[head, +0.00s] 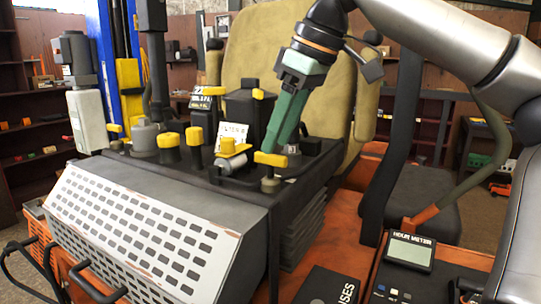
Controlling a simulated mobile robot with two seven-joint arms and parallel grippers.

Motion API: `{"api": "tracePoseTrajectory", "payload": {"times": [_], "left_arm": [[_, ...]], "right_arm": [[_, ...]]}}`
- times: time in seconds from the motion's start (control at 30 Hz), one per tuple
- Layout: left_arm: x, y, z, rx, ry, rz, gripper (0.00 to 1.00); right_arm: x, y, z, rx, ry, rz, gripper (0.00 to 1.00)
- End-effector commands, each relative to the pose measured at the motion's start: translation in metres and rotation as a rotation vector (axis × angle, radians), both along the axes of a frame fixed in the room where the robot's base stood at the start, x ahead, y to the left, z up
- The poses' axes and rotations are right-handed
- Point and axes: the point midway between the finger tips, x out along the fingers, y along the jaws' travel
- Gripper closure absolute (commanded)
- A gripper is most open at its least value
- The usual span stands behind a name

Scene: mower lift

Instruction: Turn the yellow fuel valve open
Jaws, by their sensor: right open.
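A yellow handle (270,159) sits on a short round stem near the right edge of the dark panel behind the white perforated grille; it appears to be the fuel valve. My right gripper (273,143) comes down from the upper right with long green fingers. It is open, and its tips are right at the yellow handle. I cannot tell whether they touch it or stand around it. The fingers overlap and hide part of the space between them. My left gripper is not in view.
Several other yellow knobs and levers (195,137) crowd the panel to the left, with a small white label card (233,134) close behind. A tan seat (262,45) stands behind. The hour meter (410,250) is at the lower right. The perforated grille (150,230) slopes in front.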

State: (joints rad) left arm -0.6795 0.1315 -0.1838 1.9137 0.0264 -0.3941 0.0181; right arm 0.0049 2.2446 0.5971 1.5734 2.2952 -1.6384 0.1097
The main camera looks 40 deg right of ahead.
Motion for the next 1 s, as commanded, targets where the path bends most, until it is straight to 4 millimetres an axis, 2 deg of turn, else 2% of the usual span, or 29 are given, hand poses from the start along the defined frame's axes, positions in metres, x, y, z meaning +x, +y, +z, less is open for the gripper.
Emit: {"api": "tracePoseTrajectory", "payload": {"times": [0.1, 0.3, 0.67, 1.0], "left_arm": [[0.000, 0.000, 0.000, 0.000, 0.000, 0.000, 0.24], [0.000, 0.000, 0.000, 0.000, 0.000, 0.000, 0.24], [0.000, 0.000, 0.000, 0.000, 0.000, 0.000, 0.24], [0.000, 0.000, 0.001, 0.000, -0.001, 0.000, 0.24]], "right_arm": [[0.007, 0.002, -0.020, 0.001, 0.003, 0.002, 0.54], [0.015, 0.004, -0.038, 0.000, 0.000, 0.000, 0.54], [0.017, 0.005, -0.042, 0.000, 0.000, 0.000, 0.55], [0.017, 0.005, -0.042, 0.000, 0.000, -0.001, 0.93]]}}
